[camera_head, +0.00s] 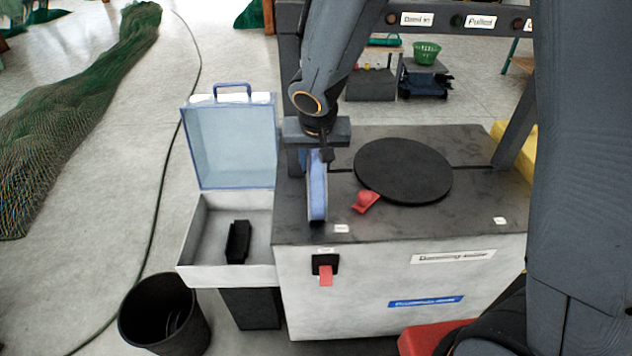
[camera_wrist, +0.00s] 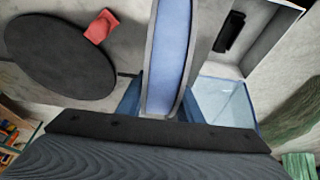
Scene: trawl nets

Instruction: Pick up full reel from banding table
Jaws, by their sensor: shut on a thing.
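A blue-and-grey reel (camera_head: 317,188) stands on edge at the left edge of the banding table (camera_head: 300,232). My gripper (camera_head: 318,150) reaches down from above and is shut on the top of the reel. In the wrist view the reel (camera_wrist: 166,58) runs upward between the two blue fingers (camera_wrist: 160,105). Whether the reel touches the table top or hangs just above it I cannot tell.
A round black plate (camera_head: 403,171) and a red piece (camera_head: 365,202) lie on the table. Left of it is an open white box (camera_head: 192,236) with a clear lid (camera_head: 233,143) and a black block (camera_head: 238,242) inside. A black bin (camera_head: 165,318) stands in front. Green netting (camera_head: 75,110) covers the floor at left.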

